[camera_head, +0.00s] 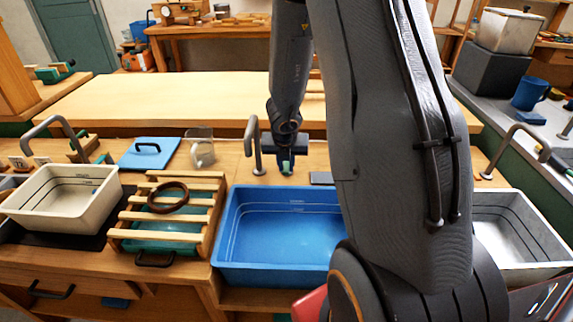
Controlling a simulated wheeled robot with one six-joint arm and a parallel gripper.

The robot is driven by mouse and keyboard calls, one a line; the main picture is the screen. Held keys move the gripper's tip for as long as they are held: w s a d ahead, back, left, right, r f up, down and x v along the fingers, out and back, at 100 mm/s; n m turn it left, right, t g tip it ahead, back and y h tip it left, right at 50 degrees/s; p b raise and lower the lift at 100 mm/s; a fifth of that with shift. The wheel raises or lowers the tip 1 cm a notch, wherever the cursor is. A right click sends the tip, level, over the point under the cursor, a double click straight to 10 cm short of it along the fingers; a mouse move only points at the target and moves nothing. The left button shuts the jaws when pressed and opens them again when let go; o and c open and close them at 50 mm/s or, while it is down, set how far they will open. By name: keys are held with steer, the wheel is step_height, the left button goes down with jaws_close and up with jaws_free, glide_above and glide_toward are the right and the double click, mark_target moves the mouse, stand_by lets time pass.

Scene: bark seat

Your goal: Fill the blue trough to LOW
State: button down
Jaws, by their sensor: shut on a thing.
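The blue trough (285,240) stands at the front middle of the bench, partly hidden on its right by my arm. Level lines with small, unreadable labels run along its inner walls. I cannot tell whether any water is in it. A grey curved tap (253,143) rises behind the trough's back rim at the left, and no stream shows from it. My gripper (287,167) points down just right of this tap, behind the trough. It is shut on a small green piece (287,169), which may be the tap's handle; the jaws hide most of it.
A cream trough (62,199) stands at left, with a wooden rack (170,212) bearing a brown ring (168,197) beside it. A blue lid (149,153) and a clear mug (203,150) lie behind. A white trough (515,235) stands at right.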

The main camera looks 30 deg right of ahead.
steer(key=c, duration=1.6)
jaws_free()
steer(key=shift+c, duration=0.2)
steer(key=p+v, duration=0.5)
steer(key=v, duration=0.2)
steer(key=shift+r, duration=0.4)
steer(key=shift+a, duration=0.1)
